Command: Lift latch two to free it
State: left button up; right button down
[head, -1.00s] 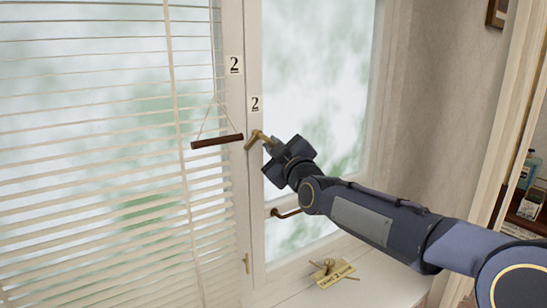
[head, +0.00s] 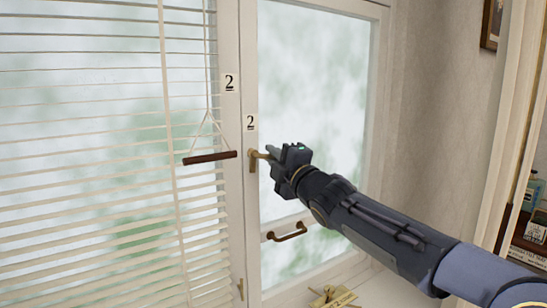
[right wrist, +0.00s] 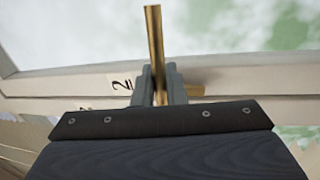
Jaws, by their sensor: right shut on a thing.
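Latch two is a brass handle (head: 254,164) on the window frame, just below a "2" label (head: 250,122). My right gripper (head: 270,154) is at the handle from the right, shut on it. In the right wrist view the brass bar (right wrist: 154,45) passes between the two grey fingers (right wrist: 156,88) and sticks out beyond them. The fingers hide part of the bar in both views. My left gripper is not in view.
A blind with a dark wooden bar (head: 209,158) hangs close on the left of the latch. A brown pull handle (head: 287,232) is lower on the window. A small sign (head: 335,300) lies on the sill below.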

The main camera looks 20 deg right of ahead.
jog(key=shift+n, duration=0.3)
jog(key=c, duration=1.6)
grip_release()
jog(key=b+v, duration=0.1)
jog(key=v, duration=0.6)
jog(key=shift+s+d+f, duration=0.1)
jog(key=shift+s, duration=0.3)
